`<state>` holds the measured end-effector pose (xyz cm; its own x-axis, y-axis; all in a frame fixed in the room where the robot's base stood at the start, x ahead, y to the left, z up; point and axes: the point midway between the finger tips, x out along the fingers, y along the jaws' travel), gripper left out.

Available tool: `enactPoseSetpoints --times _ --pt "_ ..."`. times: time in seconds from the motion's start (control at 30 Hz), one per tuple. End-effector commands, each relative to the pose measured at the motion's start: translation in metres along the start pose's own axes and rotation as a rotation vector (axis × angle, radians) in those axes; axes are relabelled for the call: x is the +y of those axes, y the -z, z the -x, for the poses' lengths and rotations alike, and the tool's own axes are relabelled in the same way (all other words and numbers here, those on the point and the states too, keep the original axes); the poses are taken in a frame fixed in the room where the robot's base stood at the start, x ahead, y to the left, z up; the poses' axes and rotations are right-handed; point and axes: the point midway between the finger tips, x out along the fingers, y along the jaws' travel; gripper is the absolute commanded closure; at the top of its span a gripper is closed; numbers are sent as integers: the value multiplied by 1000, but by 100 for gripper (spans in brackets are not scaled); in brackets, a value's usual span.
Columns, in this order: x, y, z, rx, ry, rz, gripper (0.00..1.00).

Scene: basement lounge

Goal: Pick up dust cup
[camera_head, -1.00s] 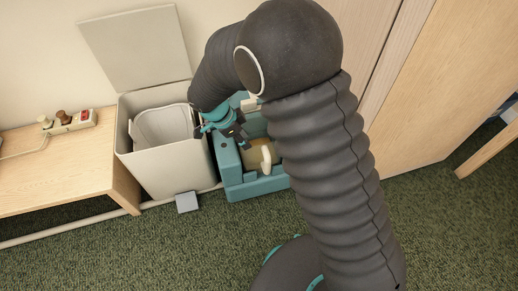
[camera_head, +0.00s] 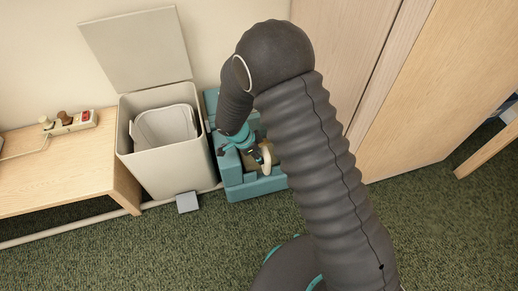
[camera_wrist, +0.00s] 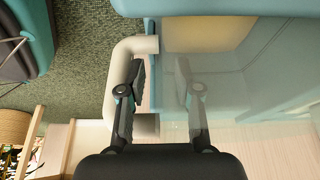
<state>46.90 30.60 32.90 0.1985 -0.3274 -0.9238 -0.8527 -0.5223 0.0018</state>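The dust cup, see-through with a cream handle (camera_head: 266,154), sits in a teal housing (camera_head: 258,188). In the wrist view, its clear wall (camera_wrist: 250,85) fills the right side, and the handle (camera_wrist: 118,75) is a pale loop on its left. My gripper (camera_wrist: 160,75) is open, its two dark fingers apart. The left finger overlaps the handle's inner edge and the right finger lies over the clear wall; I cannot tell their depth or contact. In the head view, my gripper (camera_head: 252,150) is beside the handle, and my arm hides part of the housing.
A pale bin (camera_head: 165,165) with its lid (camera_head: 135,48) up stands just left of the housing. A low wooden bench (camera_head: 60,180) with a power strip (camera_head: 70,122) is farther left. A wooden door panel (camera_head: 430,90) stands at right.

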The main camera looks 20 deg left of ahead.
Motion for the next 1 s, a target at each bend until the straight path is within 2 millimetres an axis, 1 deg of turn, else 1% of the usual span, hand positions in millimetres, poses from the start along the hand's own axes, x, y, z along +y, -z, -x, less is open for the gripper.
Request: enactPoseSetpoints --times 0.07,0.23,0.27,0.3,0.37,0.8,0.87,1.0 --pt "0 0 -3 0 1 0 67" --pt "0 0 -3 0 2 0 67" --pt "0 0 -3 0 2 0 74" --pt "0 0 -3 0 2 0 84" --pt "0 0 -3 0 2 0 99" --pt "-1 1 -1 0 2 -1 100" --pt "-1 2 2 0 3 -1 100" --pt "-2 8 18 0 5 -3 100"
